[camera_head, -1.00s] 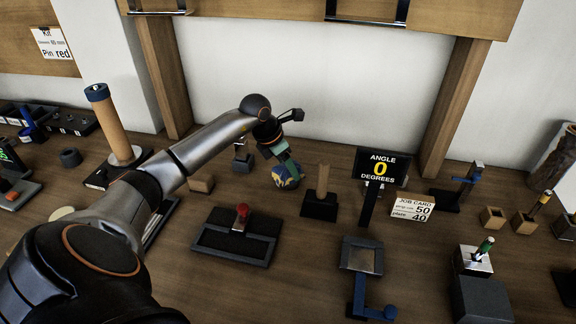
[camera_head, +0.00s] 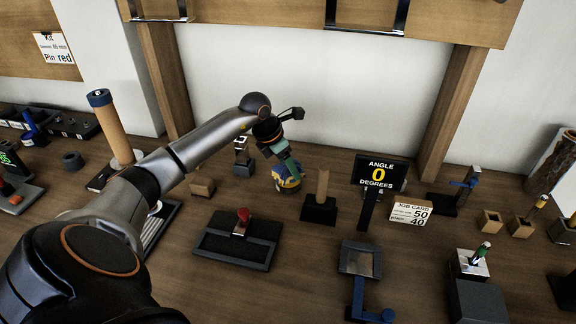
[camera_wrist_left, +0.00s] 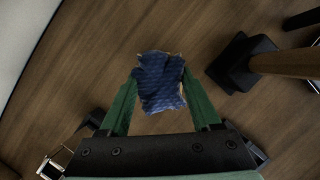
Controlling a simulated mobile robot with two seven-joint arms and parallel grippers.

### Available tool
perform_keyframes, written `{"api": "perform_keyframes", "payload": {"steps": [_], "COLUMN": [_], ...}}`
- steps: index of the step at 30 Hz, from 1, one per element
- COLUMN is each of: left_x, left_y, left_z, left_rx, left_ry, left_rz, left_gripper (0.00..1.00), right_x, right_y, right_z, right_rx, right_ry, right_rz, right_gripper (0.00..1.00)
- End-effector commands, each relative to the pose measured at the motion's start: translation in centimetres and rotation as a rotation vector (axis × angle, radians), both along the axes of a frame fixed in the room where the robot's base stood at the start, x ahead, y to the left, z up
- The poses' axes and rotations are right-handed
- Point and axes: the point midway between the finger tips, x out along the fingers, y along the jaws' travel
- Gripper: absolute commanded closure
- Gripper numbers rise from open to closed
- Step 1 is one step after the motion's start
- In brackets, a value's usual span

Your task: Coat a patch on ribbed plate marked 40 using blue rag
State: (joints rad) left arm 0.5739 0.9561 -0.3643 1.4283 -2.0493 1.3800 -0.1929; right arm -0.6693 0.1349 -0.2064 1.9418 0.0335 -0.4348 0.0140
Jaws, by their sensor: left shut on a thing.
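The blue rag (camera_head: 289,184) shows blue with yellow patches at the end of my left gripper (camera_head: 284,163), near the back of the bench. In the left wrist view the rag (camera_wrist_left: 160,84) is a crumpled, patterned blue cloth between the two green fingers of my left gripper (camera_wrist_left: 160,95), which is shut on it. I cannot tell whether the rag touches the bench. A dark plate with pale stripes (camera_head: 153,229) lies at the left, partly hidden by my left arm; no number on it is readable. A job card (camera_head: 410,213) reads "plate 40". My right gripper is not in view.
A wooden post on a dark base (camera_head: 320,208) stands just right of the rag. An angle display (camera_head: 379,174) reading 0 stands further right. A dark tray with a red knob (camera_head: 238,248) lies in front. A wooden block (camera_head: 202,187) sits between the rag and the striped plate.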

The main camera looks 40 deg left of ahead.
Motion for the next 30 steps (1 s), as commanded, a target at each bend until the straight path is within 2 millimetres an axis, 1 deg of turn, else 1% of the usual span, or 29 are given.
{"api": "perform_keyframes", "payload": {"steps": [1, 16, 19, 30], "left_x": [0.0, 0.0, 0.0, 0.0], "left_y": [0.0, 0.0, 0.0, 0.0], "left_z": [0.8, 4.8, 5.0, 4.9], "left_rx": [0.001, 0.001, 0.000, 0.001], "left_ry": [-0.001, -0.001, -0.001, -0.001], "left_rz": [0.000, 0.000, 0.000, 0.000], "left_gripper": [0.80, 0.80, 0.80, 0.80], "right_x": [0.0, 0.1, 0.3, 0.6], "right_y": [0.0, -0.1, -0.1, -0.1], "right_z": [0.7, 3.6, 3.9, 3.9], "right_rx": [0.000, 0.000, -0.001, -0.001], "right_ry": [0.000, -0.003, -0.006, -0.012], "right_rz": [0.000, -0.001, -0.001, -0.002], "right_gripper": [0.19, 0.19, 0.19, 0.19]}}
